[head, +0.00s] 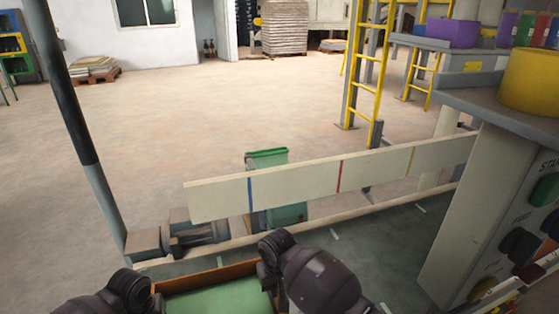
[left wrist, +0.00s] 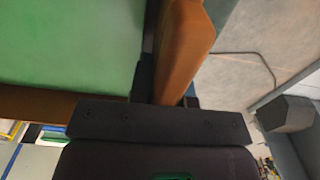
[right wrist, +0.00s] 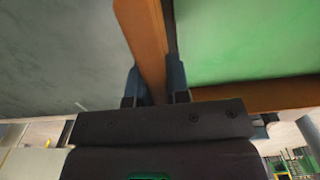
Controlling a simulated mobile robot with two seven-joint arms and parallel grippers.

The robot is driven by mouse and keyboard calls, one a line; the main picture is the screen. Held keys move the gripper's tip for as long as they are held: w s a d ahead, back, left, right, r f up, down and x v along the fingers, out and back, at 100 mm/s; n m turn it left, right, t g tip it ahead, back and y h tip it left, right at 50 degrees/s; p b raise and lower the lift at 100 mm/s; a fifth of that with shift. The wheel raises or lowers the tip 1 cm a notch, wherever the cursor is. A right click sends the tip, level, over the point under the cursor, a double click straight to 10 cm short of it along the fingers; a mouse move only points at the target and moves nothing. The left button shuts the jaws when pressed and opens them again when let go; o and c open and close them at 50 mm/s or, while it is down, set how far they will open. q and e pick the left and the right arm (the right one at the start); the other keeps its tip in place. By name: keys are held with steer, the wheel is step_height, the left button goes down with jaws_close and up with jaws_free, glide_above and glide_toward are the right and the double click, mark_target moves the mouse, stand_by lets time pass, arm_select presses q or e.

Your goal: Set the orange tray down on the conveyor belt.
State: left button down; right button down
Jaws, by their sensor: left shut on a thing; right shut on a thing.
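The orange tray (head: 213,273) with a green inside is at the bottom of the head view, between my two arms; its near part is cut off. My left gripper (head: 154,298) is shut on its left wall, which shows in the left wrist view (left wrist: 186,45). My right gripper (head: 272,283) is shut on its right wall, which shows in the right wrist view (right wrist: 146,42). The dark grey-green conveyor belt (head: 372,238) extends to the right of the tray and beyond it. I cannot tell whether the tray touches the belt or hangs above it.
A pale guide board (head: 300,188) with coloured stripes runs along the belt's far side. A grey control cabinet (head: 490,200) with a yellow drum (head: 530,82) stands at right. A dark post (head: 75,125) rises at left. The belt right of the tray is clear.

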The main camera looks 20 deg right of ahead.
arm_select(q)
steer(key=shift+w+a, duration=0.1)
steer(key=shift+a, duration=0.15)
arm_select(e)
steer(key=shift+w+d, duration=0.1)
steer(key=shift+d, duration=0.15)
arm_select(q)
steer(key=shift+f, duration=0.1)
arm_select(e)
steer(key=shift+f, duration=0.1)
